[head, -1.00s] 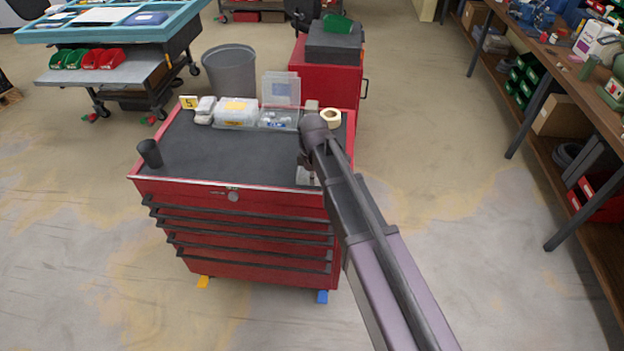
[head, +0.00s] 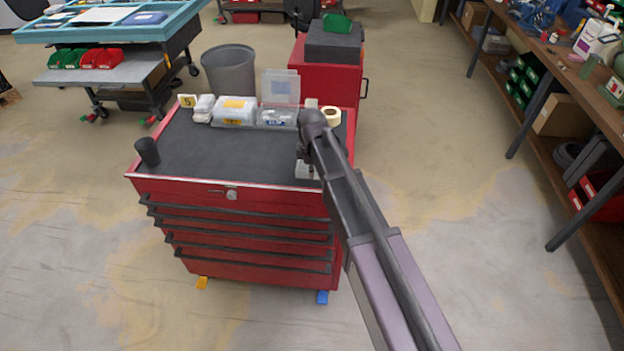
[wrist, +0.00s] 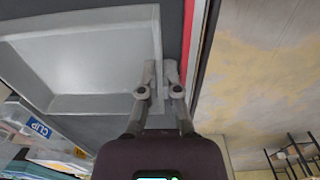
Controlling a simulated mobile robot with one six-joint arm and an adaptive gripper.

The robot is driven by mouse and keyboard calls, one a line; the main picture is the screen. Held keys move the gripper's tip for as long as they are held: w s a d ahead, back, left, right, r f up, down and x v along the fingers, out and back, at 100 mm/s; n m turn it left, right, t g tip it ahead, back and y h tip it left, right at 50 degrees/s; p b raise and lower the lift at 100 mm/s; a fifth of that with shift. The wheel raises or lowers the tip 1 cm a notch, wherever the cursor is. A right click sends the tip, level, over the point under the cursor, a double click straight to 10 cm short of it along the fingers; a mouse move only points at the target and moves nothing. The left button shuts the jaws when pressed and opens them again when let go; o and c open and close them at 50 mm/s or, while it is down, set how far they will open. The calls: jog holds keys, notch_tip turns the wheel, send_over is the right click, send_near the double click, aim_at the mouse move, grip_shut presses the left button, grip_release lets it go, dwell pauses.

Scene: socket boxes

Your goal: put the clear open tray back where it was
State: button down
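The clear open tray (wrist: 85,55) fills the upper left of the wrist view, pale and empty. My gripper (wrist: 160,70) has its two fingers close together, one on each side of the tray's right wall, pinching it. In the head view only a small pale piece of the tray (head: 303,170) shows beside my arm, over the right front of the red cart's dark top (head: 220,155). My arm hides the rest, and I cannot tell whether the tray touches the top.
A clear box with a raised lid (head: 280,88), a white box (head: 234,110) and a tape roll (head: 331,116) stand along the cart's back. A black cup (head: 147,152) stands at its left. The middle of the top is clear.

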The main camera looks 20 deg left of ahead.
jog(key=shift+f+b, duration=0.65)
jog(key=shift+f, duration=0.35)
jog(key=shift+f, duration=0.15)
jog(key=c, duration=0.8)
grip_release()
notch_tip(320, 180, up, 12)
jog(key=p, duration=1.2)
jog(key=shift+s+r, duration=0.1)
jog(key=shift+r, duration=0.1)
jog(key=shift+d, duration=0.15)
